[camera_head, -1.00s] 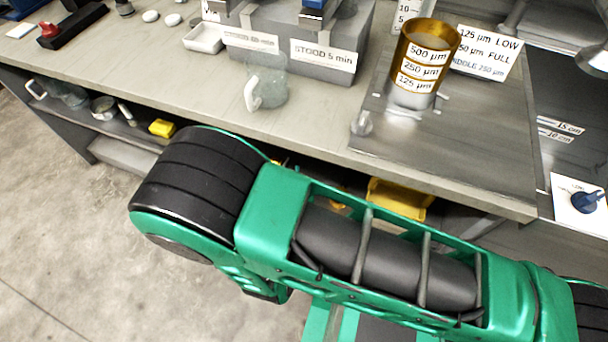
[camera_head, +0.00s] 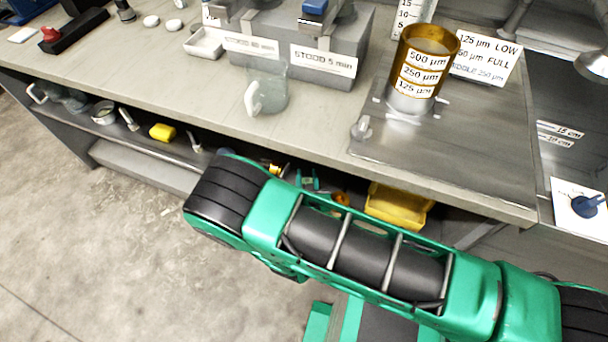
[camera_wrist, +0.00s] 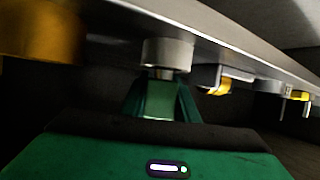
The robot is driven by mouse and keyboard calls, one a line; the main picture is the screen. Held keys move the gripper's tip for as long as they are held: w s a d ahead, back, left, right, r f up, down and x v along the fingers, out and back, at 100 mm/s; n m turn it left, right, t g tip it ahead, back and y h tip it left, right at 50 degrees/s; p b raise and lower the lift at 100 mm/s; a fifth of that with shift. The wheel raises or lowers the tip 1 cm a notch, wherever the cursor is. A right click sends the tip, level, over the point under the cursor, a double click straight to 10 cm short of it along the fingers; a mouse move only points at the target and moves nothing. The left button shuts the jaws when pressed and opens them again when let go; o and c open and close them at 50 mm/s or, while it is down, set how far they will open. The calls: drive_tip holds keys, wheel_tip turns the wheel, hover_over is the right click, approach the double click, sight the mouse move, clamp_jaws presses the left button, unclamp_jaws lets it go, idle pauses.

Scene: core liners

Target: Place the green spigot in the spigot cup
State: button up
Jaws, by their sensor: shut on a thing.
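In the wrist view, my gripper (camera_wrist: 160,100) is shut on a pale green piece (camera_wrist: 159,106), seemingly the green spigot. Dark green fingers flank the piece. A short silvery cylinder (camera_wrist: 167,53) sits directly beyond it at the fingertips; I cannot tell whether it belongs to the spigot or is separate. In the head view, my arm reaches down in front of the bench, and small green parts show under the bench edge; the grip itself is not clear there. I cannot pick out the spigot cup with certainty.
A pale bench edge (camera_head: 300,150) overhangs a dark lower shelf with a yellow bin (camera_head: 398,205) and a yellow block (camera_head: 162,132). A glass mug (camera_head: 266,93) and an amber sieve stack (camera_head: 424,68) stand on top. In the wrist view, a blurred amber object (camera_wrist: 40,38) is close at left.

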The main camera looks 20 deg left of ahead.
drive_tip(key=o, duration=1.1)
drive_tip(key=shift+c, duration=0.2)
drive_tip(key=v, duration=1.2)
